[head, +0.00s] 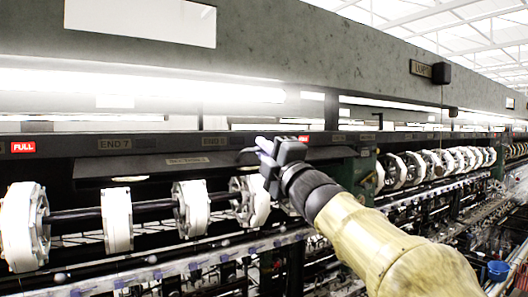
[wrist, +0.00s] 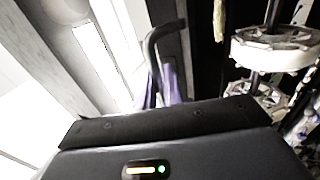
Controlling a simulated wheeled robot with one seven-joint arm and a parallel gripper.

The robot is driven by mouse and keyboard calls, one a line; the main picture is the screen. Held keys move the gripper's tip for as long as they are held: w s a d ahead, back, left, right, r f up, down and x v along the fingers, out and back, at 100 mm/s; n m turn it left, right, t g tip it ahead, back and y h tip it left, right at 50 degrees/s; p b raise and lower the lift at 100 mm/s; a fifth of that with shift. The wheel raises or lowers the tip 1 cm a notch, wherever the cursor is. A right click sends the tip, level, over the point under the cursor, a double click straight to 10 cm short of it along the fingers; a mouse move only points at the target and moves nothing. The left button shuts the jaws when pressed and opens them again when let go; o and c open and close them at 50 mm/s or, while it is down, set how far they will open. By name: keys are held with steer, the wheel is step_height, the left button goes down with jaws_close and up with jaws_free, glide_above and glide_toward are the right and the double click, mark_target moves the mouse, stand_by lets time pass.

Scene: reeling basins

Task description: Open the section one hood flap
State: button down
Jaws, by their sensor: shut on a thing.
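The hood flap (head: 130,166) is a long dark panel with a small label plate (head: 188,161), set under the dark rail above the reels in the head view. Its angle is hard to judge. My gripper (head: 262,147) is at the flap's right end, with its pale purple fingers close together. In the wrist view, a dark bent handle (wrist: 152,45) rises between the fingers of my gripper (wrist: 160,88), which are shut on it. The exact contact is partly hidden by the gripper body.
White reels (head: 117,220) on a dark shaft sit just below the flap, one close beside my gripper. A red FULL sign (head: 23,147) is on the rail at left. More reels (head: 440,160) run along the right. A grey beam (head: 290,50) spans above.

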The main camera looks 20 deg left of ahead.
steer(key=shift+w+a+r+p, duration=0.1)
steer(key=shift+a+r+p, duration=0.05)
steer(key=shift+r+p, duration=0.9)
steer(key=shift+r, duration=0.1)
steer(key=c, duration=1.6)
jaws_free()
steer(key=shift+c, duration=0.2)
